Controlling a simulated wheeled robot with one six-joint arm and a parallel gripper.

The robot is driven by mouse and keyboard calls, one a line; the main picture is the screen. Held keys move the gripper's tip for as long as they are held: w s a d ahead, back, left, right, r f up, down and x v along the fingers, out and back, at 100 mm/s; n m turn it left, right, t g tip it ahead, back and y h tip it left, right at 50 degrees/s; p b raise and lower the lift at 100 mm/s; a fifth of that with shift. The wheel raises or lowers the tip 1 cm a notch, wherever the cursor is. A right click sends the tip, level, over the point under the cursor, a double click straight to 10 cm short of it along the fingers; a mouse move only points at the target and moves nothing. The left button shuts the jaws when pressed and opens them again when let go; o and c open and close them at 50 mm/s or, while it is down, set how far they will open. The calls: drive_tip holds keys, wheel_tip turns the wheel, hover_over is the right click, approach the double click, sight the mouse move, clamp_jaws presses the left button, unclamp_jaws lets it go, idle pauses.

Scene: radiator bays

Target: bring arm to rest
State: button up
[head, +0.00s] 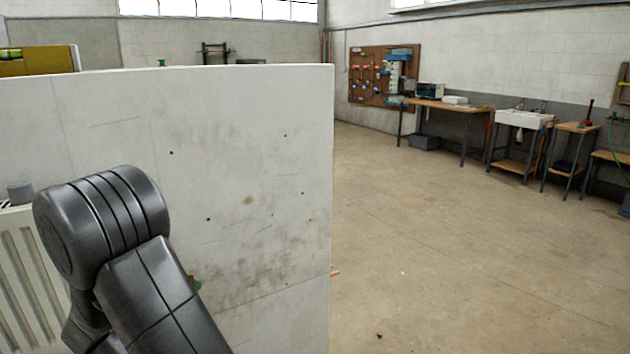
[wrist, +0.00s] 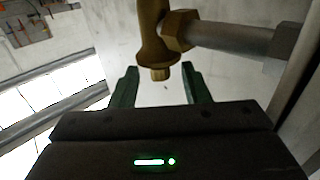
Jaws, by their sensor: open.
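My gripper (wrist: 160,84) shows in the wrist view with its two green fingers apart and nothing held between them. A brass valve body (wrist: 152,35) with a hex nut (wrist: 180,31) is just beyond the fingertips. Its short stub end points toward the gap between them; I cannot tell if anything touches. A grey pipe (wrist: 232,40) runs from the nut to the right. In the head view my dark arm is bent low at the left, in front of a pale wall panel (head: 240,150). My gripper is hidden there.
A white radiator (head: 25,265) stands at the left edge beside my arm, with a grey cylinder (head: 20,192) above it. Right of the panel the concrete floor (head: 450,260) is open. A workbench (head: 445,105), a sink (head: 522,118) and a tool board (head: 383,75) line the far wall.

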sight(191, 278)
drive_tip(key=shift+x, duration=2.35)
drive_tip(key=shift+s, duration=0.1)
drive_tip(key=v, duration=1.4)
drive_tip(key=x, duration=1.4)
drive_tip(key=shift+d, duration=0.1)
drive_tip(key=shift+f+n+y+b, duration=0.3)
drive_tip(key=shift+n+y+b, duration=0.1)
drive_tip(key=shift+y+b, duration=0.25)
drive_tip(key=shift+r+n+t+y+b, duration=0.15)
drive_tip(key=shift+n+t+y+b, duration=0.15)
drive_tip(key=shift+n+y+b, duration=0.7)
drive_tip(key=n+y+b, duration=0.1)
drive_tip(key=y, duration=0.1)
drive_tip(key=a+n+y, duration=0.1)
drive_tip(key=y, duration=0.2)
drive_tip(key=shift+n+b, duration=0.3)
drive_tip(key=shift+b, duration=0.1)
drive_tip(key=shift+a+r+n+g+y+b, duration=0.1)
drive_tip(key=shift+n+g+y+b, duration=0.45)
drive_tip(key=shift+y, duration=0.6)
drive_tip(key=shift+a+n+g+y+b, duration=0.1)
drive_tip(key=shift+n+g+y+b, duration=0.1)
drive_tip(key=shift+n+g+y, duration=0.6)
